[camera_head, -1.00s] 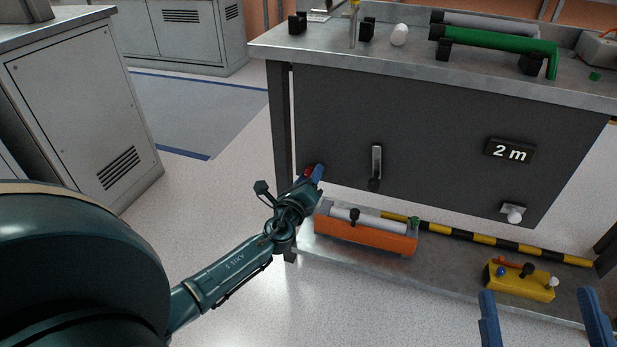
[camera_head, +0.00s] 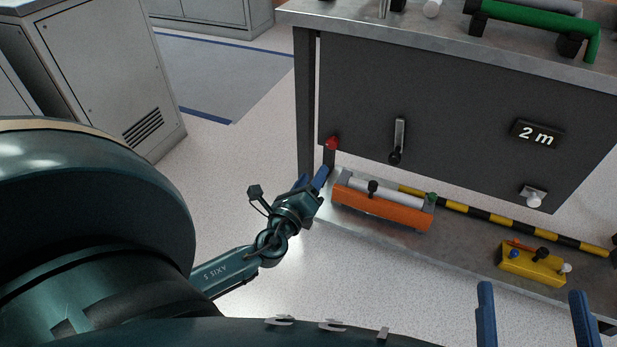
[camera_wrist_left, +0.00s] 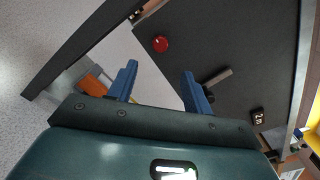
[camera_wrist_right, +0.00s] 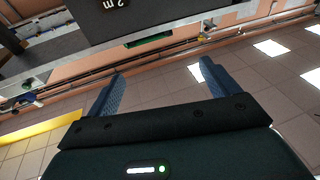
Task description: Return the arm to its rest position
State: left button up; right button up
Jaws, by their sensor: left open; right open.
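My left gripper (camera_head: 312,183) is low in front of the left end of the dark bench panel (camera_head: 455,110), beside the orange unit on the lower shelf. In the left wrist view its two blue fingers (camera_wrist_left: 160,84) are spread with nothing between them. My right gripper (camera_head: 532,318) shows only as two blue fingertips at the bottom right of the head view. They are apart and empty, and the right wrist view also shows the open fingers (camera_wrist_right: 157,88) with nothing between them.
A red knob (camera_head: 332,143) sits close above my left gripper. The orange unit (camera_head: 385,211) and a yellow box (camera_head: 533,264) are on the lower shelf, before a striped bar (camera_head: 487,214). A handle (camera_head: 397,140) juts from the panel. Floor (camera_head: 335,285) is clear in front.

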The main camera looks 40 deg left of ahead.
pick_arm(q)
jog(key=shift+s+d, duration=0.15)
jog(key=shift+s, duration=0.45)
pick_arm(e)
jog(key=shift+d+r, duration=0.1)
jog(key=shift+w+r, duration=0.15)
jog(key=shift+r, duration=0.1)
